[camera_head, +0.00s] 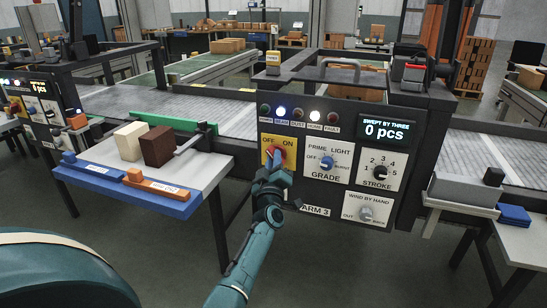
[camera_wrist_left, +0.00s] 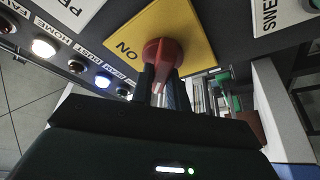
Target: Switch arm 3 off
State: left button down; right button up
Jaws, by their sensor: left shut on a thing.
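The arm 3 panel (camera_head: 318,185) stands in the middle of the head view. Its red rotary knob (camera_head: 278,153) sits on a yellow plate (camera_head: 266,142) marked OFF and ON. My left gripper (camera_head: 277,166) reaches up from below and is shut on the knob. In the left wrist view the red knob (camera_wrist_left: 162,54) shows between my left fingertips (camera_wrist_left: 161,80), against the yellow plate (camera_wrist_left: 186,32) with ON readable upside down. The fingers partly hide the knob, and I cannot tell which mark it points to. My right gripper is not in view.
The panel also has a prime/light grade knob (camera_head: 327,162), a stroke dial (camera_head: 380,172), a wind-by-hand knob (camera_head: 366,213) and a display (camera_head: 387,131) reading 0 pcs. Two lamps glow. A side table (camera_head: 205,172) at the left bears a cream block (camera_head: 130,141) and a brown block (camera_head: 157,147).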

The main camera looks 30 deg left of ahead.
pick_arm(q)
jog(key=shift+n+g, duration=0.3)
jog(key=shift+n, duration=0.3)
jog(key=c, duration=1.4)
grip_release()
jog(key=shift+o, duration=0.2)
